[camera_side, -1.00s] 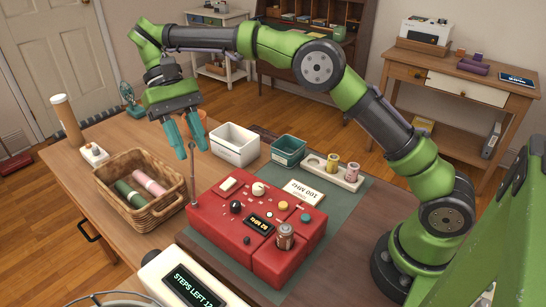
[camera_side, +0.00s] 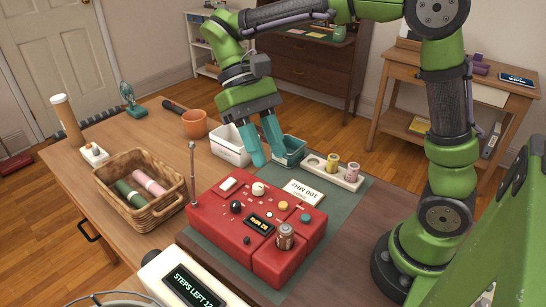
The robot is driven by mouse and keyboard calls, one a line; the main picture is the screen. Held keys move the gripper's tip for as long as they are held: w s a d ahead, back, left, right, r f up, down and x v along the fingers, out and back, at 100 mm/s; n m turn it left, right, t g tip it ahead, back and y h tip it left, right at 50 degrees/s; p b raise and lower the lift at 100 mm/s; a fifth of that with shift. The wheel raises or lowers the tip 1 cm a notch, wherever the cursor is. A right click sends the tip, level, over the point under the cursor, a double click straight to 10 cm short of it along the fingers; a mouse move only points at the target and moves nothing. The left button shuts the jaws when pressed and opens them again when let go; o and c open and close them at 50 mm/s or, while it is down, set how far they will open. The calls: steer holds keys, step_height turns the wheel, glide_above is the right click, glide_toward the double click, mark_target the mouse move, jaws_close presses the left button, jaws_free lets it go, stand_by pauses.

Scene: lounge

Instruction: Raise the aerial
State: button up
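The aerial (camera_side: 192,172) is a thin grey rod with a small tip, standing upright at the left corner of the red radio-like box (camera_side: 235,240). The box carries knobs, buttons and a small lit display (camera_side: 262,224). My gripper (camera_side: 267,158) points down above the far edge of the box, to the right of the aerial and apart from it. Its two teal fingers are spread, with nothing seen between them. They partly hide the white bin and the teal bin behind.
A wicker basket (camera_side: 153,213) with rolled cloths stands left of the aerial. A step counter (camera_side: 185,284) stands in front.

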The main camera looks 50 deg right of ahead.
steer(key=shift+s+d, duration=0.3)
steer(key=shift+s, duration=0.4)
steer(key=shift+s+r, duration=0.1)
steer(key=shift+r, duration=0.2)
steer(key=c, duration=0.4)
steer(key=shift+s+r+t, duration=0.7)
steer(key=shift+r+t, duration=0.05)
steer(key=shift+t, duration=0.25)
jaws_close()
steer(key=m+t, duration=0.5)
steer(key=t, duration=0.5)
glide_toward(193, 174)
steer(key=shift+y, duration=0.4)
steer(key=shift+w+d+f, duration=0.1)
steer(key=shift+w+f, duration=0.15)
steer(key=shift+f, duration=0.5)
steer(key=shift+w+d+f, duration=0.1)
steer(key=shift+w+f, duration=0.15)
steer(key=shift+f, duration=0.55)
steer(key=shift+w+f, duration=0.25)
steer(key=shift+f, duration=0.5)
